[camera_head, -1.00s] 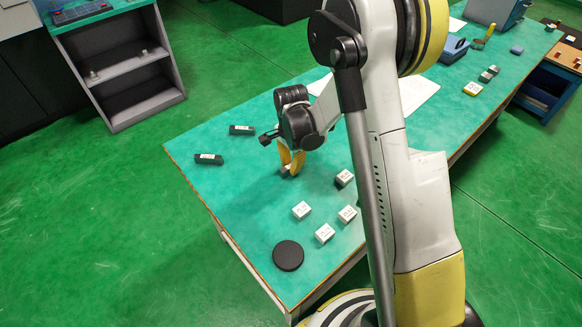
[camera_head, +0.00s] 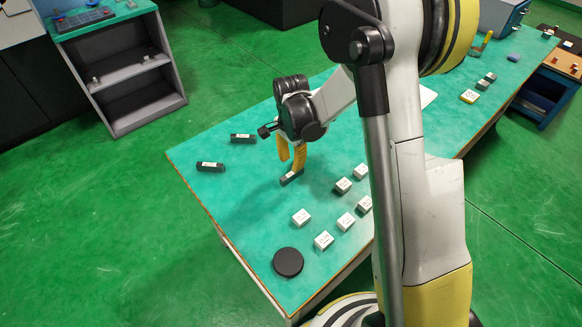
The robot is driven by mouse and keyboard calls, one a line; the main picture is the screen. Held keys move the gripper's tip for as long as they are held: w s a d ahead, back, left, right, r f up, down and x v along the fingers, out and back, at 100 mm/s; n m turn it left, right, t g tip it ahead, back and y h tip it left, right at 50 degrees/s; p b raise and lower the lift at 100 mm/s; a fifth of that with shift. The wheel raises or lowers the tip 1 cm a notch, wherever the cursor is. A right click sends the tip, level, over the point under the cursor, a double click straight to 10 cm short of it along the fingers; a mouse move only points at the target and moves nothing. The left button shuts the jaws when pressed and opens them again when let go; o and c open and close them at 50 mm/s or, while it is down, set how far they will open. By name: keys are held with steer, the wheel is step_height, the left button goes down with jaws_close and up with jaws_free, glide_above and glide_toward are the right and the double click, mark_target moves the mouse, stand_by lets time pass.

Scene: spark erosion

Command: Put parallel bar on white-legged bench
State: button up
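A small dark grey parallel bar (camera_head: 291,178) with a lighter face lies on the teal top of a long bench (camera_head: 240,196). The pale frame of this bench shows under its near-left edge. My gripper (camera_head: 291,163), with two yellow fingers, points down just above the bar. The fingers are spread with a gap between them and look empty. The right fingertip overlaps the bar in this view, so I cannot tell whether it touches. Two similar black bars, one nearer (camera_head: 210,166) and one farther (camera_head: 243,138), lie to the left of my gripper.
Several small white-topped blocks (camera_head: 301,217) and a black disc (camera_head: 288,262) lie on the near part of the bench. Grey shelving (camera_head: 135,85) stands at upper left, and a blue wooden-topped bench (camera_head: 545,95) at far right. The bench's left side has free room.

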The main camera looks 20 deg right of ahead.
step_height(320, 180, up, 6)
steer(key=p, duration=0.2)
step_height(320, 180, up, 13)
steer(key=n+t, duration=0.3)
steer(key=n, duration=0.3)
glide_above(291, 174)
steer(key=s, duration=0.7)
steer(key=s+r+n+t, duration=0.4)
steer(key=s+n, duration=0.3)
steer(key=s, duration=0.6)
steer(key=shift+r+n, duration=0.3)
